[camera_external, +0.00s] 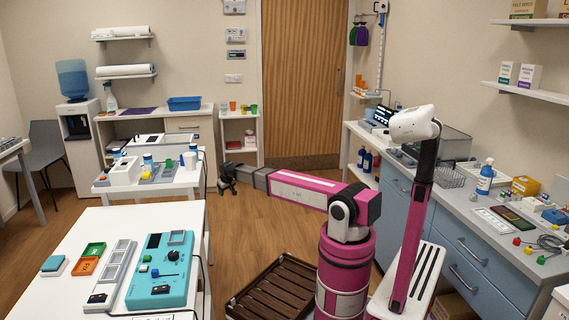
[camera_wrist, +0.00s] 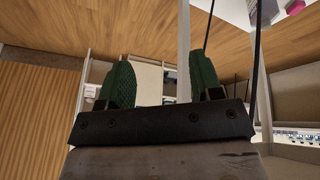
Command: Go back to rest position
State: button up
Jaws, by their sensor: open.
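My arm is stretched out to the left from my pink column in the external view. My gripper (camera_external: 227,178) is at its far end, in the open floor area just right of the middle white table (camera_external: 170,192). In the wrist view my gripper (camera_wrist: 158,85) shows two green fingertips set well apart, with nothing between them. It is open and empty. Nothing touches the fingers that I can make out.
A near white table (camera_external: 50,295) holds a teal control box (camera_external: 161,270) and small trays. A blue-fronted counter (camera_external: 470,240) with bottles and small items runs along the right. The wooden door (camera_external: 304,80) stands behind. The wooden floor (camera_external: 250,240) below the gripper is clear.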

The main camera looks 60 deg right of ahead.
jog(key=s+a+f+g, duration=0.1)
jog(key=s+a+f, duration=0.2)
jog(key=s, duration=0.5)
jog(key=s+a+f+n+g+y, duration=0.1)
jog(key=s+a+f, duration=0.3)
jog(key=s, duration=0.4)
jog(key=s+a+f+n+g+y, duration=0.1)
jog(key=s+a+f+g, duration=0.1)
jog(key=s, duration=0.6)
notch_tip(320, 180, down, 3)
jog(key=shift+s+a+r, duration=0.2)
jog(key=shift+a, duration=0.7)
